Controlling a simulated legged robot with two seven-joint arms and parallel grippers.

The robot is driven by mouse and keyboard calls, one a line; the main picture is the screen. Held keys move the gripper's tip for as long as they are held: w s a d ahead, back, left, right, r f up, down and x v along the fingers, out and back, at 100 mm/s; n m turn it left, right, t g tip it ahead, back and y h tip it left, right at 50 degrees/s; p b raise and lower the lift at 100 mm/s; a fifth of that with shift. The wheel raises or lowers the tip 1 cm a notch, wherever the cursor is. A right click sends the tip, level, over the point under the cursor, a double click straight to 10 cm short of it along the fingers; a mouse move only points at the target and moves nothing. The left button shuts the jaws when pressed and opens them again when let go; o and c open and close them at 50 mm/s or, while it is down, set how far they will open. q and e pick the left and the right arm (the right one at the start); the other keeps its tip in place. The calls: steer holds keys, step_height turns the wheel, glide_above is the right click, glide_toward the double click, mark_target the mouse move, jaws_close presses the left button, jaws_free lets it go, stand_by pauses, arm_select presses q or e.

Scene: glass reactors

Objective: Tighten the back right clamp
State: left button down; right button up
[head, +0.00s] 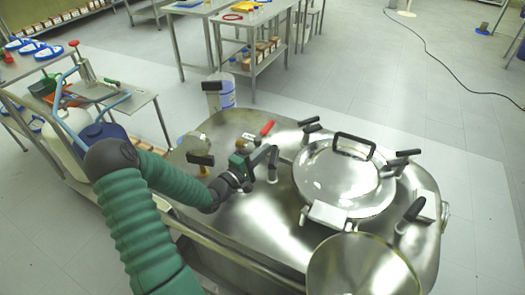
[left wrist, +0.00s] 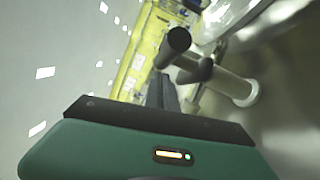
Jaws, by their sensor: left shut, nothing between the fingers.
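The steel reactor's round lid (head: 342,178) has clamps with black handles around it. One pair of handles (head: 404,157) is at the lid's right side, at the back. Another pair (head: 311,125) is at the back left, and a single raised handle (head: 413,209) is at the front right. My left gripper (head: 254,162) is shut and empty, left of the lid, close beside a black-handled steel post (head: 272,172). In the left wrist view a black handle (left wrist: 178,41) on a steel post (left wrist: 233,87) is just beyond the fingers (left wrist: 163,92); contact cannot be told. My right gripper is out of view.
A steel funnel-like bowl (head: 362,268) is in front of the lid. A white bucket (head: 219,96) stands behind the reactor. Open floor lies to the right.

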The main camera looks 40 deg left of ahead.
arm_select(q)
steer(key=m+h+p, duration=0.1)
steer(key=h, duration=0.1)
steer(key=w+m+h+p, duration=0.1)
steer(key=h+p, duration=0.1)
steer(key=w+d+m+h+p, duration=0.1)
steer(key=m+h, duration=0.1)
steer(key=h, duration=0.1)
steer(key=shift+w+r+g+p, duration=0.15)
steer(key=shift+w+g+p, duration=0.05)
steer(key=shift+g+p, duration=0.2)
steer(key=shift+w+d, duration=0.15)
stand_by(1.0)
